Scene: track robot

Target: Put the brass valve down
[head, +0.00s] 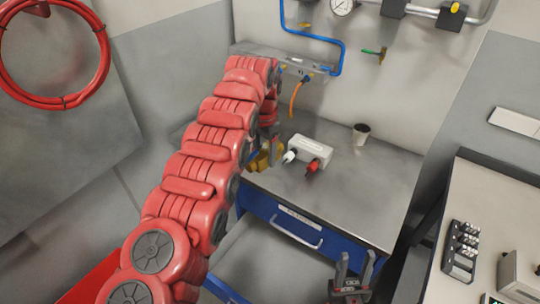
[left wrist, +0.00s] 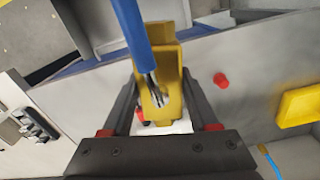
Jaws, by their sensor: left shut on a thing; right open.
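The brass valve (left wrist: 168,62) is between the fingers of my left gripper (left wrist: 158,88) in the left wrist view, with a blue lever (left wrist: 130,22) crossing in front of it. In the head view part of the brass valve (head: 260,162) shows below my left gripper (head: 268,145), at the left front of the grey bench top (head: 345,190). My red arm hides much of it. I cannot tell whether it touches the bench. My right gripper (head: 352,280) is open and empty, low in the head view, in front of the bench.
A cup (head: 361,134) stands further right. The bench's front right is clear. A blue drawer (head: 290,225) is below. A side table (head: 500,200) with devices stands at right.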

